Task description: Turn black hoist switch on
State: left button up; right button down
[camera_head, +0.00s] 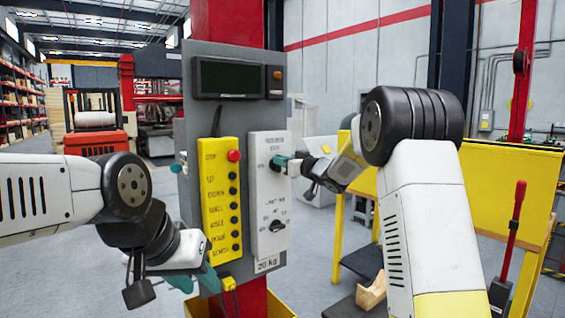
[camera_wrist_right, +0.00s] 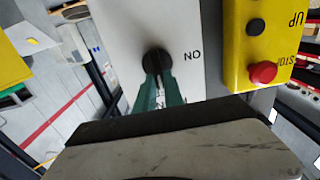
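The black hoist switch (camera_wrist_right: 156,56) is a round knob on the upper part of a white control panel (camera_head: 268,200). An "ON" label reads upside down beside it in the right wrist view. My right gripper (camera_wrist_right: 158,77) has its green fingertips at the knob, closed about its grip; the fingers hide part of it. The right gripper also shows in the head view (camera_head: 280,163), where it covers the switch. A second black knob (camera_head: 277,227) sits lower on the panel. My left gripper (camera_head: 196,281) is low at the left, with its green fingers apart and empty.
A yellow button box (camera_head: 221,200) with a red button (camera_head: 234,155) hangs left of the white panel. Both are on a grey board (camera_head: 199,110) with a dark display (camera_head: 228,78). A yellow bench (camera_head: 512,190) stands behind my right arm.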

jog(key=shift+n, duration=0.4)
jog(key=n, duration=0.4)
jog(key=a+f+n, duration=0.1)
jog(key=n, duration=0.3)
jog(key=s+n, duration=0.1)
jog(key=n, duration=0.3)
jog(key=shift+a+f, duration=0.15)
jog(key=shift+f+n, duration=0.2)
jog(key=shift+n, duration=0.9)
jog(key=shift+f+n, duration=0.15)
jog(key=shift+n, duration=0.95)
jog(key=c, duration=1.4)
grip_release()
jog(key=shift+c, duration=0.2)
